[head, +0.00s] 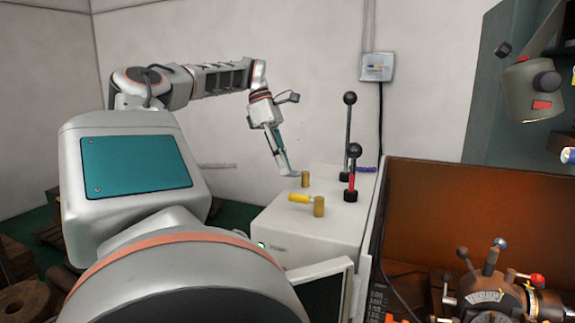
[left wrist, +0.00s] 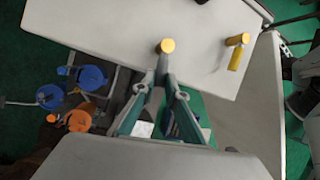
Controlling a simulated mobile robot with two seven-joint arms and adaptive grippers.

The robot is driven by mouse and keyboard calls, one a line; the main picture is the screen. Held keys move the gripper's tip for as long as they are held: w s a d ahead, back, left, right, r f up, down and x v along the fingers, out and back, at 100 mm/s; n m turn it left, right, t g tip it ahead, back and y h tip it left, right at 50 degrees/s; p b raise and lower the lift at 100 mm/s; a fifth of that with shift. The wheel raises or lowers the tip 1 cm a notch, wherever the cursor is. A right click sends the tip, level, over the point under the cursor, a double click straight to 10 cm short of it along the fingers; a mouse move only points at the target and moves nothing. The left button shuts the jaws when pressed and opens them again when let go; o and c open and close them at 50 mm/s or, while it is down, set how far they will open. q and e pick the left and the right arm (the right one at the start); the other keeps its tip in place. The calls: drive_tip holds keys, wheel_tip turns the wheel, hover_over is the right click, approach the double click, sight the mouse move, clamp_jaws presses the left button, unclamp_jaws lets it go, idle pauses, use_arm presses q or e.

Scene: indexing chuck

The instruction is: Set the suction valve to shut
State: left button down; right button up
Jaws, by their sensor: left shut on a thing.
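Two brass valve posts stand on the pale cabinet top (head: 280,222). The near valve (head: 319,206) has a yellow lever (head: 299,198) pointing left in the head view. The far valve (head: 305,179) shows as a round brass cap (left wrist: 167,46) in the left wrist view. My left gripper (head: 288,168) reaches down beside the far valve. Its fingers (left wrist: 169,80) are shut close against that post, on what seems to be its lever, which they hide. I cannot read which valve is the suction one. My right gripper is out of view.
Two upright black-knobbed levers (head: 349,135) (head: 354,165) rise behind the valves. An orange-brown panel (head: 480,215) and a machine with knobs (head: 495,295) stand at right. Blue (left wrist: 91,77) and orange (left wrist: 79,120) round things lie below the cabinet's left side.

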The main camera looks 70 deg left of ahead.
use_arm(q)
drive_tip(key=shift+w+a+r+m+g, duration=0.1)
drive_tip(key=shift+w+a+m+g, duration=0.25)
drive_tip(key=shift+m, duration=0.45)
drive_tip(key=c, duration=2)
unclamp_jaws()
drive_tip(key=shift+v, duration=3.75)
